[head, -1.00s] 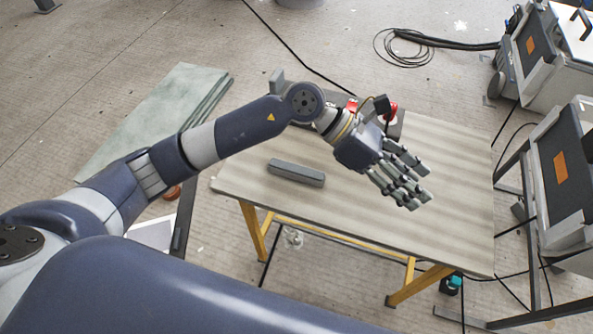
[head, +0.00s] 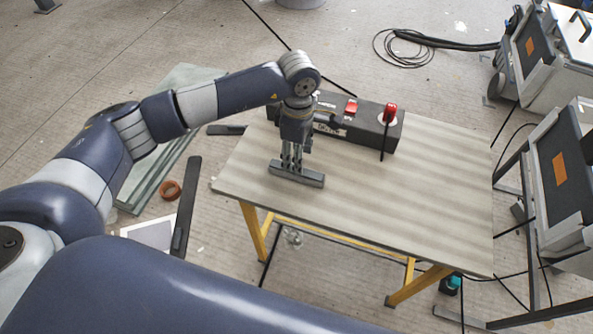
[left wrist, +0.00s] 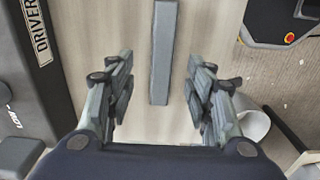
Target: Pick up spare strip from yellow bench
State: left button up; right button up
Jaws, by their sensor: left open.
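The spare strip is a dark grey bar (head: 310,178) lying flat on the bench top (head: 420,200), which has yellow legs. My left gripper (head: 291,165) points down right at the strip, and its fingers overlap the strip's middle-left part in the head view. In the left wrist view the strip (left wrist: 163,55) runs lengthwise between the two open finger sets (left wrist: 160,85), with a gap on either side. I cannot tell the exact height of the fingertips over the bench. My right gripper is not in view.
A black toolbox-like case (head: 350,125) with red parts stands at the bench's back edge, close behind my left gripper. Grey equipment cases (head: 565,165) stand right of the bench. Greenish sheets (head: 150,180) lie on the floor at left. The bench's right half is clear.

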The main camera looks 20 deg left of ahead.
aim_at(313, 178)
pick_arm(q)
notch_tip(313, 178, down, 5)
jog(key=shift+s+a+f+p, duration=0.1)
jog(key=shift+s+p, duration=0.05)
jog(key=shift+p, duration=0.35)
grip_shut()
